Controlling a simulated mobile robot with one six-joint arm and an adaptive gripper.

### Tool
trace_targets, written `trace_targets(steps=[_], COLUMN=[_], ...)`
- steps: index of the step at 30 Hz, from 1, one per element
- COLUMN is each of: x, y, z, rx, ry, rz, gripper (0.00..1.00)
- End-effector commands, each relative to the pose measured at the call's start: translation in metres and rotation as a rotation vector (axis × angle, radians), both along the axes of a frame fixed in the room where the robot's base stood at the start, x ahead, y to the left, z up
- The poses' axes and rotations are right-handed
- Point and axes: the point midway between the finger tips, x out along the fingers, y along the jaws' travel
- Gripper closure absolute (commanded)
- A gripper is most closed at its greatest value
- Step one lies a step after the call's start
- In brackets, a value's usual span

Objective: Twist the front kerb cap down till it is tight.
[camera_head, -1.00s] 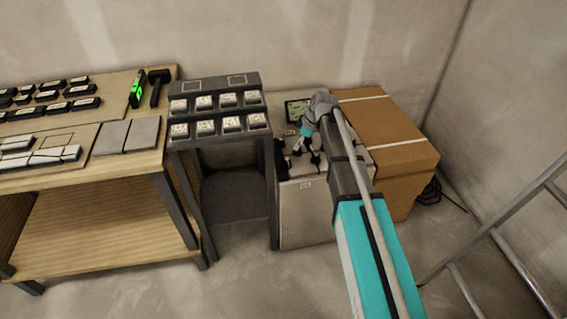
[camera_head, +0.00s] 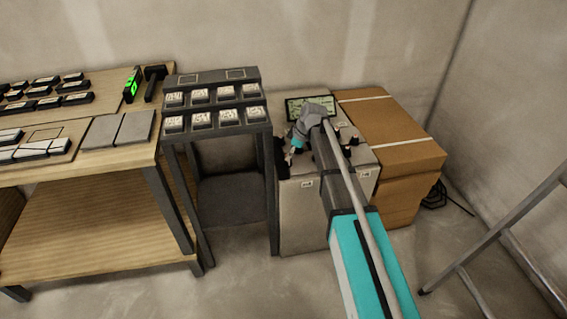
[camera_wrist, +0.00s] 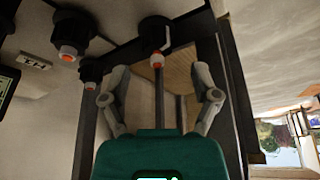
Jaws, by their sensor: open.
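Black kerb caps with orange-red tips show in the wrist view: one at upper left (camera_wrist: 72,28), a smaller one below it (camera_wrist: 90,70), and one near top centre (camera_wrist: 154,32). I cannot tell which is the front one. My gripper (camera_wrist: 163,82) is open and empty; the top-centre cap lies beyond its fingertips, roughly in line with the gap and apart from them. In the head view my gripper (camera_head: 292,153) is over the left part of the pale grey cabinet (camera_head: 303,215). Dark caps (camera_head: 350,140) stand at the right of its top; my arm hides part of it.
A cardboard box (camera_head: 400,145) stands right of the cabinet. A dark rack (camera_head: 215,76) with several labelled blocks stands left of it, then a wooden bench (camera_head: 90,215) with tiles. A ladder (camera_head: 500,230) leans at right. A small screen (camera_head: 305,105) is behind my gripper.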

Motion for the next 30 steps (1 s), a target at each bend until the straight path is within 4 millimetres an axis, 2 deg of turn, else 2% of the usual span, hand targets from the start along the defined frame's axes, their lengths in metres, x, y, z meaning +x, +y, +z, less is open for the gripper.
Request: trace_targets(steps=[3, 12, 28, 30], x=[0.001, 0.003, 0.003, 0.003], y=[0.004, 0.012, 0.014, 0.014], z=[-0.014, -0.031, -0.035, -0.035], rx=[0.0, 0.0, 0.0, 0.0], ry=[0.0, 0.0, 0.0, 0.0], rz=[0.001, 0.001, 0.0, 0.0], gripper=[0.21, 0.21, 0.21, 0.33])
